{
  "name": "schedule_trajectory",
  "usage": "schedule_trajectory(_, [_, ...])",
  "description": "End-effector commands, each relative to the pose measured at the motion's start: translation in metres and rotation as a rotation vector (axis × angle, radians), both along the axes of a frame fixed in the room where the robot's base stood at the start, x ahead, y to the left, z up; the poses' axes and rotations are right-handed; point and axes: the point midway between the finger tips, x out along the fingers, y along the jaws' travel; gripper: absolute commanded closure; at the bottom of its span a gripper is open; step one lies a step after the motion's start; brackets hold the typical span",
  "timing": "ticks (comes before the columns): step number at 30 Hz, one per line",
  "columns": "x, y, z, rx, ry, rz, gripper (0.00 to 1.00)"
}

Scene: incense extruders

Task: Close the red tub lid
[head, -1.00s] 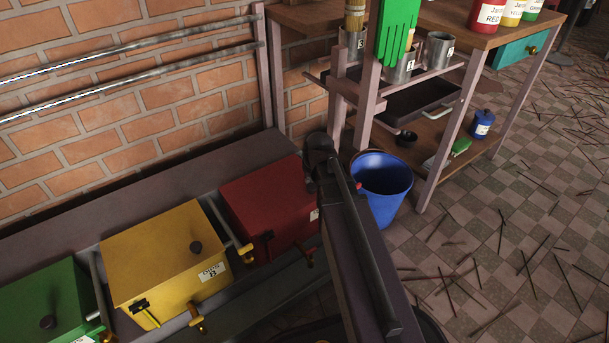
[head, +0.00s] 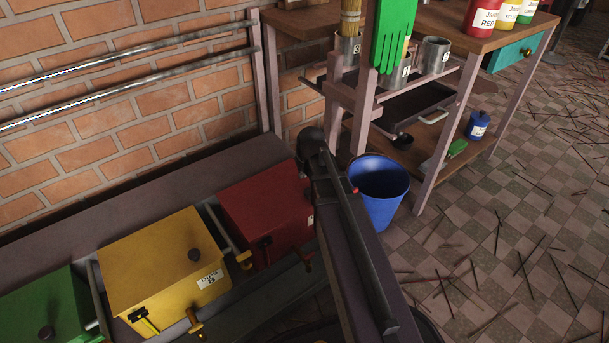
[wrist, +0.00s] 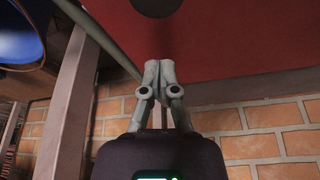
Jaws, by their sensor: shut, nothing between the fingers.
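The red tub (head: 262,212) stands at the right end of a row of tubs in the head view. Its red lid looks flat on top, but my arm covers its right part, so I cannot tell whether it is fully down. In the wrist view the red lid (wrist: 230,50) fills the upper part, with a dark round knob (wrist: 157,5) at the top edge. My gripper (wrist: 158,66) is shut and empty, its tips in front of the red surface. I cannot tell whether they touch. My arm hides the gripper in the head view.
A yellow tub (head: 160,262) and a green tub (head: 42,308) stand left of the red one. A blue bucket (head: 380,200) stands behind my arm, beside the wooden workbench (head: 470,50). A brick wall (head: 120,110) with metal rails runs behind. Thin sticks litter the floor.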

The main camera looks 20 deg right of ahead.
Motion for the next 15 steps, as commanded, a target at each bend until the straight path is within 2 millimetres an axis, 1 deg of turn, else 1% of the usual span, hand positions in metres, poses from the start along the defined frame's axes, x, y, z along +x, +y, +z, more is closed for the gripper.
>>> schedule_trajectory(1, [-0.002,0.000,0.009,0.000,0.000,0.000,1.00])
schedule_trajectory(15, [-0.016,-0.001,0.048,0.000,-0.001,0.000,1.00])
